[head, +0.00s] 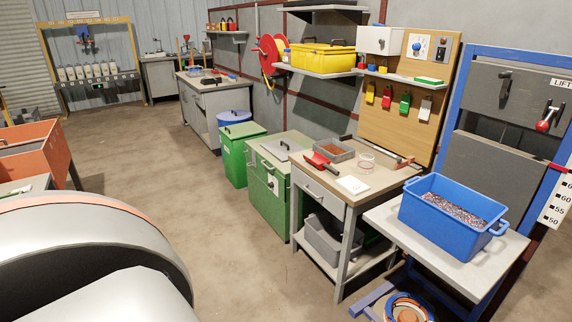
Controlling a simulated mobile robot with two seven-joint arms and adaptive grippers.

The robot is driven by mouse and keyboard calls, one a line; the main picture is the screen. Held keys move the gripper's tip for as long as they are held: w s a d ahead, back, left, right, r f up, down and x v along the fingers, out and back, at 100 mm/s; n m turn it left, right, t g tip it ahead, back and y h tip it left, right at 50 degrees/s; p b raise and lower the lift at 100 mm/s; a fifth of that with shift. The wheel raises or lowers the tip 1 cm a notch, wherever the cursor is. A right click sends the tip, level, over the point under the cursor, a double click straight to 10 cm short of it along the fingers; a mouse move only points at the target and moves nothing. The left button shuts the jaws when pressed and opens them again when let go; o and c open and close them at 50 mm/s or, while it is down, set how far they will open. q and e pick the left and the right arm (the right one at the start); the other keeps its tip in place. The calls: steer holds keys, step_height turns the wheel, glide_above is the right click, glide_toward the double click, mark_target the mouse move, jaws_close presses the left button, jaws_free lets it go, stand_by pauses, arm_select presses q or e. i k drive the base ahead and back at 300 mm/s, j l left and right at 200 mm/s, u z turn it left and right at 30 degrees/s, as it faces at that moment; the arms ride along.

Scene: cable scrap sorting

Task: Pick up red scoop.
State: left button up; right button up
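The red scoop (319,161) lies on the top of the wooden workbench (375,184), near its left edge. Its dark handle end points toward the lower right, and it sits in front of a grey tray (336,150) holding reddish-brown material. Neither of my grippers shows in the head view, so I cannot see whether they are open or shut.
A white pad (352,185) and a small clear round dish (367,160) share the bench top. A blue bin (450,216) of scrap stands on a table to the right. Green cabinets (268,190) stand left of the bench. Open floor (225,235) lies in front.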

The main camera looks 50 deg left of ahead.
mark_target(321, 162)
steer(key=u, duration=1.25)
